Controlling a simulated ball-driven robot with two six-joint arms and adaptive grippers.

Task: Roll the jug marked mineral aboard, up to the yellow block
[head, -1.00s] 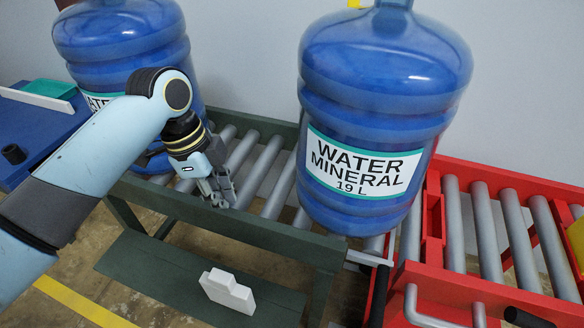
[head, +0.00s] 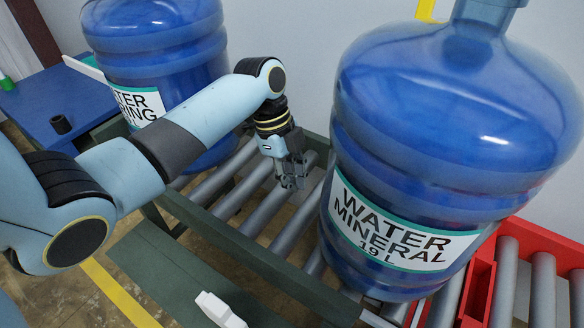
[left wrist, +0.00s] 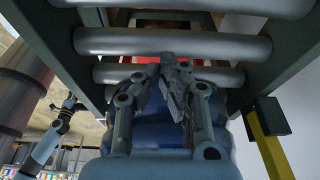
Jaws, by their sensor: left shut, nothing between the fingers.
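The blue jug labelled WATER MINERAL 19 L (head: 450,130) stands upright on the right end of the green roller conveyor (head: 262,252), beside the red roller deck (head: 541,238). My left gripper (head: 292,180) is shut and empty, just left of this jug, low over the rollers, with a small gap. In the left wrist view its closed fingers (left wrist: 165,72) point toward the blue jug body (left wrist: 150,135), with rollers above them in the picture. A small light-blue arm at the left there seems to be my right; its gripper (left wrist: 71,104) is too small to read. The yellow block is not in view now.
A second blue jug (head: 160,45), its label partly covered by my left arm, stands at the conveyor's left end. A blue table (head: 50,105) is behind it at left. A white stepped block (head: 218,308) lies below the conveyor. Bare rollers lie between the jugs.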

